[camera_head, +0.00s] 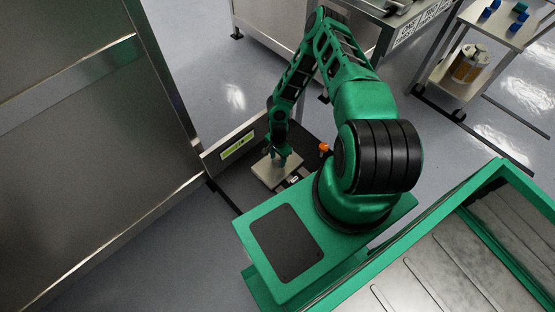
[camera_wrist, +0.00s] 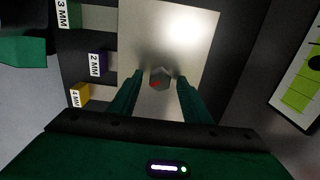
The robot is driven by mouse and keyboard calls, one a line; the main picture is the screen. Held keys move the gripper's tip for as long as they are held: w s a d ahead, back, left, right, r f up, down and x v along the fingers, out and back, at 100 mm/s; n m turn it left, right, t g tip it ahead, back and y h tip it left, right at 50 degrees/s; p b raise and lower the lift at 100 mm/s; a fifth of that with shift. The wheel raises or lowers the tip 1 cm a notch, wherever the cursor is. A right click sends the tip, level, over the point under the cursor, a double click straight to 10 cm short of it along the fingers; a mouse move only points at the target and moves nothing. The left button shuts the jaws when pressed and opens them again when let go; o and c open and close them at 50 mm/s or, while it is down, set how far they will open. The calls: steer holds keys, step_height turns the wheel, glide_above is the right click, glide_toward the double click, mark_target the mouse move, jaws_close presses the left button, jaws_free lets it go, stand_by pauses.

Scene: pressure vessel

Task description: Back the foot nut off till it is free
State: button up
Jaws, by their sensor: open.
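The foot nut (camera_wrist: 160,78) is a small grey hexagonal piece with a red mark, seen at a pale metal plate (camera_wrist: 165,35) in the wrist view. My gripper (camera_wrist: 160,80) is open, with one green finger on each side of the nut. Gaps show between the nut and both fingers; how far the tips are above the plate I cannot tell. In the head view my gripper (camera_head: 280,156) points down over the plate (camera_head: 266,176), and the nut is too small or hidden to see there.
Blocks marked 3 MM (camera_wrist: 66,12), 2 MM (camera_wrist: 97,64) and 4 MM (camera_wrist: 80,95) lie left of the plate. A panel with a green display (camera_head: 237,146) stands beside it. An orange-topped item (camera_head: 324,148) is right. A large metal wall (camera_head: 90,140) bounds the left.

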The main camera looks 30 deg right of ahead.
steer(key=c, duration=1.1)
steer(key=shift+o, duration=0.3)
steer(key=shift+n, duration=0.3)
steer(key=n, duration=0.4)
steer(key=shift+w, duration=0.1)
steer(key=n, duration=0.5)
steer(key=shift+a+n, duration=0.1)
steer(key=shift+n, duration=0.3)
steer(key=o, duration=1)
